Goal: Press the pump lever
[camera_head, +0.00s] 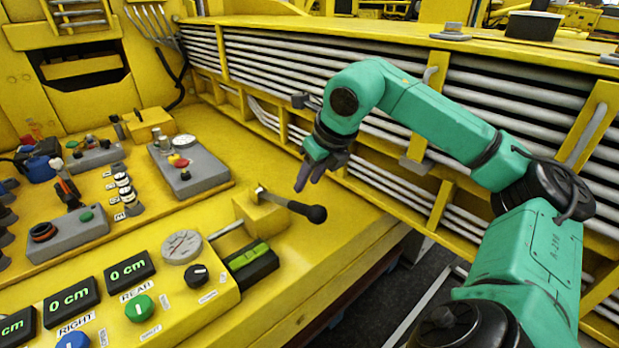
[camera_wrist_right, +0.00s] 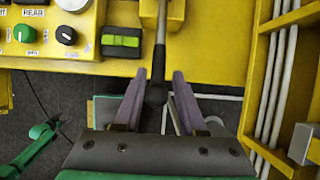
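The pump lever is a dark rod with a black knob (camera_head: 316,213), sticking out to the right from a yellow block (camera_head: 262,213) on the console. In the right wrist view, the lever's grey rod and black knob (camera_wrist_right: 155,96) come down from the top centre. My right gripper (camera_head: 309,180) is open, with its fingers pointing down near the knob. In the right wrist view, its two purple-grey fingers (camera_wrist_right: 159,80) lie on either side of the knob, with gaps showing. I cannot tell how far above the knob they are.
A yellow boom with grey pipes (camera_head: 290,62) runs behind my right arm. Dark floor lies beyond the console edge.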

